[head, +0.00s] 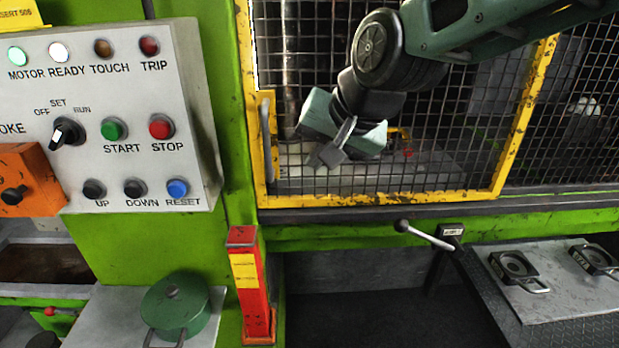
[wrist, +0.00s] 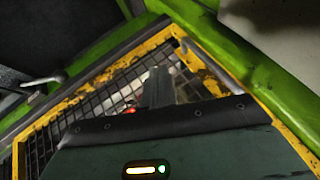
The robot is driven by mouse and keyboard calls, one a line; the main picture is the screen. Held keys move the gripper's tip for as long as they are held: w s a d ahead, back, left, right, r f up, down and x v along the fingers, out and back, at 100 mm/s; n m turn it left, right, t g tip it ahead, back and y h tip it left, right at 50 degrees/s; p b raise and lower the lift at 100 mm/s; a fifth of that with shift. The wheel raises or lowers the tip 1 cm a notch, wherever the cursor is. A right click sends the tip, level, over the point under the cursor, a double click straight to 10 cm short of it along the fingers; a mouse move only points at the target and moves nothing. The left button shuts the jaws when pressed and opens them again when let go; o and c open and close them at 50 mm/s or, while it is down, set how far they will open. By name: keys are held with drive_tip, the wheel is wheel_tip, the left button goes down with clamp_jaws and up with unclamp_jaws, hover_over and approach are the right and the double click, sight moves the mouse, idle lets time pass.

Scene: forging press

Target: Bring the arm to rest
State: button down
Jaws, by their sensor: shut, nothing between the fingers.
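My gripper (head: 336,147) hangs from my arm in front of the yellow-framed mesh guard (head: 497,180) of the press in the head view. Its fingers are together and hold nothing. In the wrist view my gripper (wrist: 158,84) points toward the mesh, and the yellow guard frame (wrist: 270,112) runs around it. Whether the fingers touch the mesh cannot be told.
A control panel (head: 190,88) with buttons stands at left. A red post (head: 243,285), a green lidded pot (head: 174,306) and a black-knobbed lever (head: 428,236) are below. Two dark blocks with handles, one of them a die (head: 513,266), lie on a plate at right.

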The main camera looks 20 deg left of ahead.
drive_tip(key=s+d+f+n+g+h+b, duration=0.1)
drive_tip(key=s+d+f+h+b, duration=0.1)
drive_tip(key=s+d+f, duration=0.3)
drive_tip(key=s+d+f+n+g+h+b, duration=0.1)
drive_tip(key=s+d+f, duration=0.5)
drive_tip(key=d, duration=0.8)
drive_tip(key=s+d+f+n+g+h+b, duration=0.2)
drive_tip(key=s+d+f, duration=0.4)
drive_tip(key=s+d, duration=0.4)
drive_tip(key=shift+f+n+h+b, duration=0.15)
drive_tip(key=shift+n+h+b, duration=0.15)
drive_tip(key=shift+n+b, duration=0.5)
drive_tip(key=shift+a, duration=0.1)
